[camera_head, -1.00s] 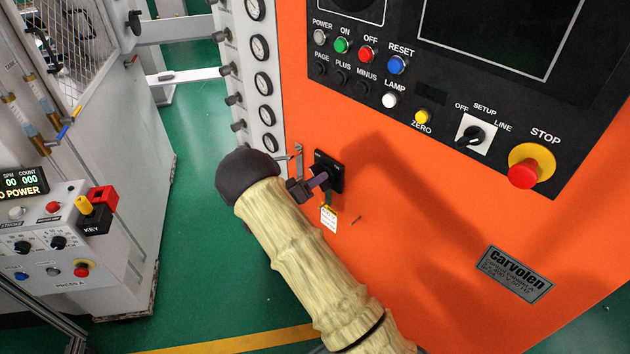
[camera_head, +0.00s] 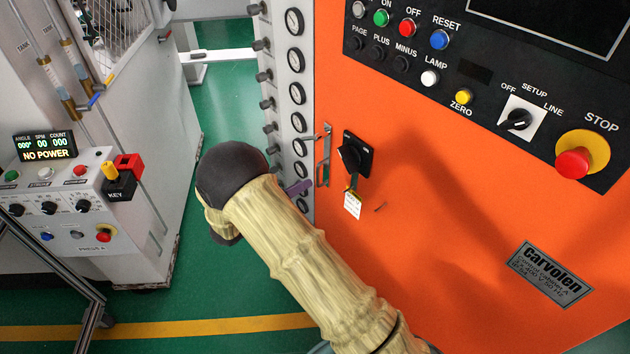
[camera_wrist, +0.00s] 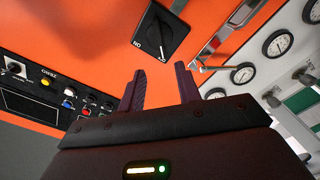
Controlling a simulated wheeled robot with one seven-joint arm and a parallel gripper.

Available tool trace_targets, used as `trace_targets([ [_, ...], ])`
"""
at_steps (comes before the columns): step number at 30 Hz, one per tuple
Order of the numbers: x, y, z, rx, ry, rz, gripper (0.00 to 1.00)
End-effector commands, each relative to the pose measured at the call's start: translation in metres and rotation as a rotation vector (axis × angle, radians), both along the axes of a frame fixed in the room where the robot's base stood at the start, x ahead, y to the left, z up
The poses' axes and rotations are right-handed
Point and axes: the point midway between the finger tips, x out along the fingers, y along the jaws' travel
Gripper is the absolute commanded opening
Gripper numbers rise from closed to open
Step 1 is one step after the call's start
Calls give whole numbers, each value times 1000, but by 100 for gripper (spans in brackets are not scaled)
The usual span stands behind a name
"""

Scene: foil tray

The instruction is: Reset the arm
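My arm, in a pale yellow sleeve with a dark joint, rises from the bottom of the head view. A purple fingertip of my gripper (camera_head: 298,188) shows past the sleeve; the rest of it is hidden there. In the wrist view, my gripper (camera_wrist: 159,78) has its two dark fingers apart with nothing between them. A black rotary switch (camera_head: 352,157) sits on the orange cabinet (camera_head: 440,250), right of my fingertip and apart from it. The switch (camera_wrist: 158,33) also shows beyond the fingers in the wrist view.
A tag (camera_head: 352,203) hangs below the switch, and a metal handle (camera_head: 323,157) is beside it. A gauge column (camera_head: 283,100) stands at the cabinet's left edge. A grey press console (camera_head: 75,205) is at the left. Green floor (camera_head: 215,130) lies between them.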

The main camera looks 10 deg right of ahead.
Motion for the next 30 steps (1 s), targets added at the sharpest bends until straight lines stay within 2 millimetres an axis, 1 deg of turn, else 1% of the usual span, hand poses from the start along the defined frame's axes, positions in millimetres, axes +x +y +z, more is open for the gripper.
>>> trace_targets([
  [1,-4,8,-1,1,-2,2,34],
  [3,-8,14,-1,2,-2,2,34],
  [6,-12,19,0,1,-2,0,34],
  [22,-12,19,1,3,-2,1,34],
  [26,-1,13,5,53,-13,40,34],
  [30,28,0,19,201,-42,155,34],
])
